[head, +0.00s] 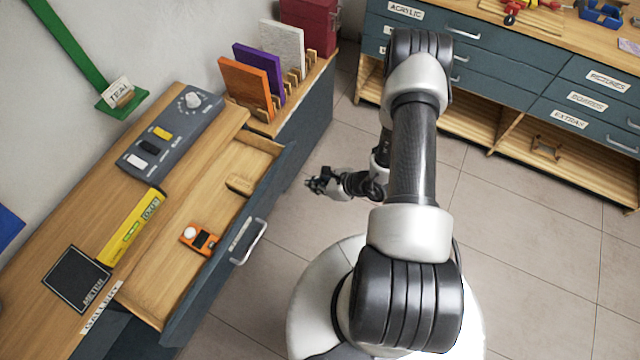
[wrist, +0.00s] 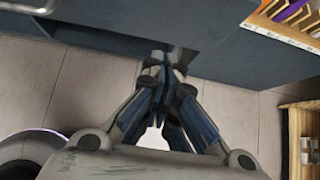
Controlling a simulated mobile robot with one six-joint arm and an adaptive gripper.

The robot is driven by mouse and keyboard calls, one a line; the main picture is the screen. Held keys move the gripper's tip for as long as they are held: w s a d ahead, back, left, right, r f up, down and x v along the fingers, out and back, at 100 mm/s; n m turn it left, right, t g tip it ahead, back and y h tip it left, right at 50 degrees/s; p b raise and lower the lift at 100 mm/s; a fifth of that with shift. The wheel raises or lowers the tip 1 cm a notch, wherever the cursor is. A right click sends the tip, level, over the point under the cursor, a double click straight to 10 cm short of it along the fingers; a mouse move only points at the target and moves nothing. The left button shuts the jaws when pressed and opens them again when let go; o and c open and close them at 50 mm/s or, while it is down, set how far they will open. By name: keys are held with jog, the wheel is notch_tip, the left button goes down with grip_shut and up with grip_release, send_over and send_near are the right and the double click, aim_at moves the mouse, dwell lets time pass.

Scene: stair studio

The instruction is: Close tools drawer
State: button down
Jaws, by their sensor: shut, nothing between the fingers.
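The open drawer (head: 222,190) in the left wooden desk is pulled out toward the right. Its dark front bears a label and a silver handle (head: 249,243). My gripper (head: 314,185) is shut and empty, to the right of the drawer front's far end. In the wrist view my gripper (wrist: 162,62) points at a dark blue-grey panel (wrist: 225,58); I cannot tell if they touch.
On the desk are a grey control panel (head: 170,135), a yellow box (head: 132,228) and a black square (head: 76,279). Coloured panels stand in a wooden rack (head: 287,98) behind. A drawer cabinet (head: 520,75) stands at the back right. Tiled floor (head: 520,225) lies clear between.

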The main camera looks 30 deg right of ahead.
aim_at(284, 181)
jog(key=shift+w+a+f+b, duration=0.3)
jog(key=shift+w+a+f, duration=0.35)
jog(key=shift+w, duration=0.4)
jog(key=shift+w+a+f+b, duration=0.4)
jog(key=shift+w+a, duration=0.4)
jog(key=shift+w, duration=0.3)
jog(key=shift+w+a+f+b, duration=0.25)
jog(key=shift+w+a+f, duration=0.4)
jog(key=shift+w, duration=0.4)
jog(key=shift+a, duration=0.1)
